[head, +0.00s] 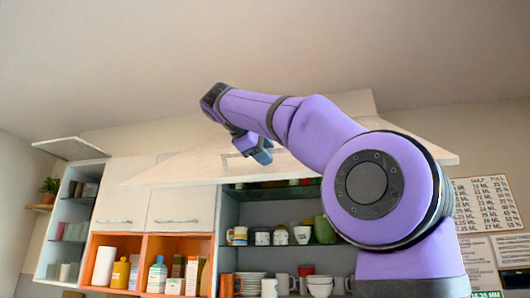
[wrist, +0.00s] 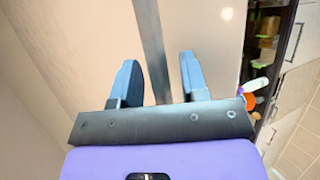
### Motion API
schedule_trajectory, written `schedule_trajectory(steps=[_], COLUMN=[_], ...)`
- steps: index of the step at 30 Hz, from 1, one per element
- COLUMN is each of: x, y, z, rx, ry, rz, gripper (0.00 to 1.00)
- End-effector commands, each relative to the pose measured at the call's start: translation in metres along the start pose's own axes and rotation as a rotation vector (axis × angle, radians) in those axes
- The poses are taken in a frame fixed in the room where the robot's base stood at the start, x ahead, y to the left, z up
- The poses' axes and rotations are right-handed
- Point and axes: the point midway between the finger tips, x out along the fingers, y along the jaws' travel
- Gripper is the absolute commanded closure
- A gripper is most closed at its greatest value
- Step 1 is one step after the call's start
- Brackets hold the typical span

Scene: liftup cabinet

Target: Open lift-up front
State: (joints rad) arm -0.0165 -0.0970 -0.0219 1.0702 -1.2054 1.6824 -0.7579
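The lift-up front (head: 185,170) is a wide white panel raised well up over the shelves of the open cabinet (head: 275,213) in the head view. My gripper (head: 254,148) is up at the panel, with its blue-grey fingers pointing down in front of it. In the wrist view the fingers of my gripper (wrist: 160,68) are spread apart. A long grey metal bar (wrist: 152,40) runs between them, nearer the left finger, with gaps on both sides. The pale panel surface (wrist: 205,30) lies behind it. My arm hides the panel's middle and right part of the cabinet.
A small lifted panel (head: 72,148) tops a narrow shelf unit at the left. Two closed white doors (head: 122,205) sit above an orange shelf (head: 140,240) with bottles. Mugs and bowls (head: 320,284) stand inside the cabinet. The ceiling is above my arm.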

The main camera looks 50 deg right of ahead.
Motion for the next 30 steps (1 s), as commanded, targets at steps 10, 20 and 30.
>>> schedule_trajectory(steps=[10, 20, 30], x=[-0.036, -0.092, -0.108], y=[0.000, 0.000, 0.000], z=[-0.001, -0.002, 0.000], rx=[0.000, -0.001, 0.000], ry=[0.004, 0.004, -0.001], rz=[0.001, 0.001, 0.000], gripper=[0.60, 0.60, 0.60])
